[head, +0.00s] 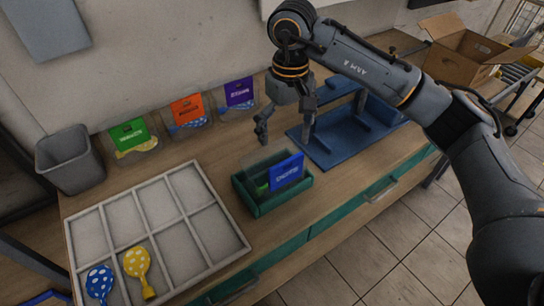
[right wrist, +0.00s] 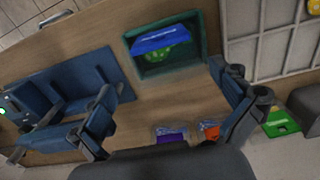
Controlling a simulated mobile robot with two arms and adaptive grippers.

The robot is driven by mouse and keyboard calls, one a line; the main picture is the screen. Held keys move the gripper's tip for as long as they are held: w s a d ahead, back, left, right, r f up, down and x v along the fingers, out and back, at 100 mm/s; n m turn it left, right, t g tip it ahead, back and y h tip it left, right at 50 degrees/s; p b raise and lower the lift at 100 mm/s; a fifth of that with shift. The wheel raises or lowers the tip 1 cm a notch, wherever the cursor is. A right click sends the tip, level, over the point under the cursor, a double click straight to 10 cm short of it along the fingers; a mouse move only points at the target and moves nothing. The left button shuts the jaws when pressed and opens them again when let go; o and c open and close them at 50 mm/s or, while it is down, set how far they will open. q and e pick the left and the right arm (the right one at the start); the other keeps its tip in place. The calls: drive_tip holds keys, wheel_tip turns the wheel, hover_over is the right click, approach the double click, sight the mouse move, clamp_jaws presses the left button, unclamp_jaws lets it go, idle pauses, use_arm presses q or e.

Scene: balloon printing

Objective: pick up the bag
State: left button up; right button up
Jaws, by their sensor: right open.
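A clear bag with a blue header card (head: 286,172) and something green inside lies in a small green tray (head: 262,208). In the right wrist view the bag (right wrist: 165,40) is in the tray at the top middle. My right gripper (head: 286,128) is open and empty, pointing down above the table, behind the tray in the head view. Its two fingers (right wrist: 165,90) are spread in the right wrist view, with the tray beyond them. More bags stand along the wall, with green (head: 129,135), orange (head: 187,109) and purple (head: 239,92) cards. My left gripper is not in view.
A divided light tray (head: 172,215) holds a blue (head: 99,281) and a yellow balloon (head: 138,265), both spotted. A grey bin (head: 70,160) stands at the left. A blue fixture (head: 335,148) sits right of the green tray. A cardboard box (head: 465,55) is at the back right.

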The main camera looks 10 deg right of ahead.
sight(286, 160)
drive_tip(key=f+p, duration=0.1)
drive_tip(key=f, duration=0.1)
drive_tip(key=s+f, duration=0.1)
drive_tip(key=f, duration=0.1)
drive_tip(key=shift+d+f+p, duration=0.1)
drive_tip(key=shift+p, duration=0.25)
drive_tip(key=f, duration=0.2)
drive_tip(key=f+p, duration=0.1)
drive_tip(key=f, duration=0.1)
drive_tip(key=shift+w, duration=0.25)
drive_tip(key=shift+f+p, duration=0.3)
drive_tip(key=shift+p, duration=0.05)
drive_tip(key=f+p, duration=0.2)
drive_tip(key=f, duration=0.1)
drive_tip(key=shift+s+f, duration=0.15)
drive_tip(key=shift+s, duration=0.05)
drive_tip(key=shift+w+f, duration=0.1)
drive_tip(key=shift+f, duration=0.5)
drive_tip(key=c, duration=0.6)
